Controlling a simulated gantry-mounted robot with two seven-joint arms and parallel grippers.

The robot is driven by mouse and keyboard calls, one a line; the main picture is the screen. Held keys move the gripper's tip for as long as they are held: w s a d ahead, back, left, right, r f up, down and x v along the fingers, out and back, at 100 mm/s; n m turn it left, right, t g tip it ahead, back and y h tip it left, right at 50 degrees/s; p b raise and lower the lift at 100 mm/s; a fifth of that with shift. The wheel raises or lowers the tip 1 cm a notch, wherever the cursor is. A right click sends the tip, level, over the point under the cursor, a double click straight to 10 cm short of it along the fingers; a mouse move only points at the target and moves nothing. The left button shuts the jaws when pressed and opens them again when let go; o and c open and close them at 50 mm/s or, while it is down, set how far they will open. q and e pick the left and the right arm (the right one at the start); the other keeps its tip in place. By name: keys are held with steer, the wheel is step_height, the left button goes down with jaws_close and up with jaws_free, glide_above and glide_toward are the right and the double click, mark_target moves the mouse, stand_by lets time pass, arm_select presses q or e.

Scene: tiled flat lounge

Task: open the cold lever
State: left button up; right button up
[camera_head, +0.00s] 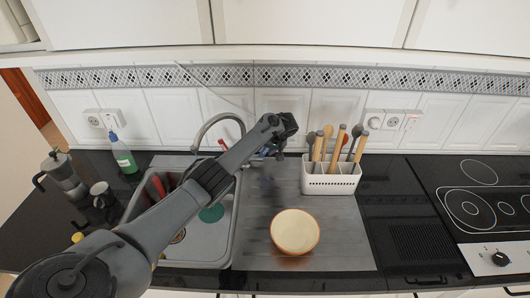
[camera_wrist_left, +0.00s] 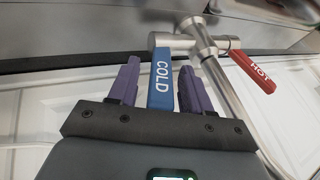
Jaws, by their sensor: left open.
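The blue cold lever (camera_wrist_left: 161,80), with COLD in white letters, shows in the left wrist view on the metal tap body (camera_wrist_left: 200,40). My left gripper (camera_wrist_left: 160,85) is open, with one purple finger on each side of the lever. Small gaps show between the fingers and the lever. The red hot lever (camera_wrist_left: 254,72) is to the right of it. In the head view my left gripper (camera_head: 275,146) is by the tap behind the sink, and my own arm partly hides the tap. My right gripper is not in view.
The curved spout (camera_head: 215,120) rises over the grey sink (camera_head: 190,252). A cream bowl (camera_head: 295,231) sits on the drainboard, and a white utensil holder (camera_head: 330,182) stands right of the gripper. A green bottle (camera_head: 124,158) and moka pot (camera_head: 62,174) stand at left.

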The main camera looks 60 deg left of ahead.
arm_select(q)
steer(key=shift+a+f, duration=0.15)
steer(key=shift+f, duration=0.1)
jaws_close()
stand_by(0.3)
